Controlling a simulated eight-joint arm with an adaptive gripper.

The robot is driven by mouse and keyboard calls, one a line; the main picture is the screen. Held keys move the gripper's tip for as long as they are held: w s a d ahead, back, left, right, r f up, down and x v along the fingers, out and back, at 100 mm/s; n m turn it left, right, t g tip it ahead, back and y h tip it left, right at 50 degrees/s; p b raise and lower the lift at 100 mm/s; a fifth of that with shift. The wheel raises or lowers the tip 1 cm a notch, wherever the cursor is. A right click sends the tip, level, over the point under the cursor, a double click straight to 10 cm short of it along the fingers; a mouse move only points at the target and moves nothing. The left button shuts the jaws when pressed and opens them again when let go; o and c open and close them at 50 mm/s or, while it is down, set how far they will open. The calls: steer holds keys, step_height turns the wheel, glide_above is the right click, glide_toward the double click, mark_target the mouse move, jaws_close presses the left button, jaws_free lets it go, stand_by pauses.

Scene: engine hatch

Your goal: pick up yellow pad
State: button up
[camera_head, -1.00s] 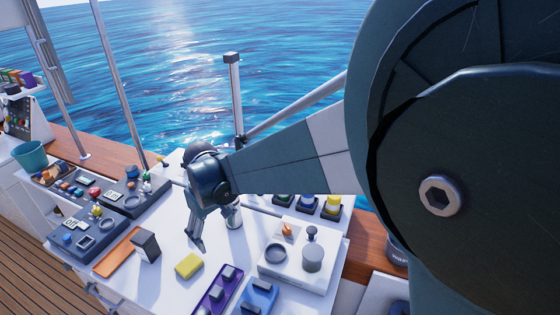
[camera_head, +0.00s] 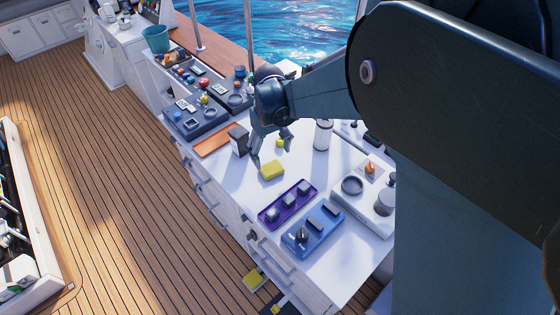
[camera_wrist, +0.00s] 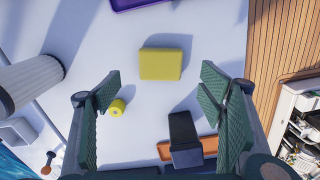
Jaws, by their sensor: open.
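The yellow pad (camera_head: 272,170) lies flat on the white counter (camera_head: 235,182). In the wrist view the yellow pad (camera_wrist: 161,64) is ahead of the fingertips, centred between them and apart from both. My gripper (camera_head: 270,155) is above the counter, just behind and above the pad in the head view. In the wrist view my gripper (camera_wrist: 160,85) has its two green-padded fingers spread wide with nothing between them.
A small yellow cylinder (camera_wrist: 117,107) and a dark block (camera_wrist: 184,135) beside an orange tray (camera_wrist: 210,145) stand near the fingers. A white cylinder (camera_head: 323,134) stands right of the gripper. Purple (camera_head: 288,204) and blue (camera_head: 312,231) switch panels lie in front.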

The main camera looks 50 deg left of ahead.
mark_target(271, 168)
steer(key=shift+f, duration=1.15)
steer(key=shift+a+f, duration=0.15)
steer(key=shift+f, duration=2.45)
steer(key=c, duration=1)
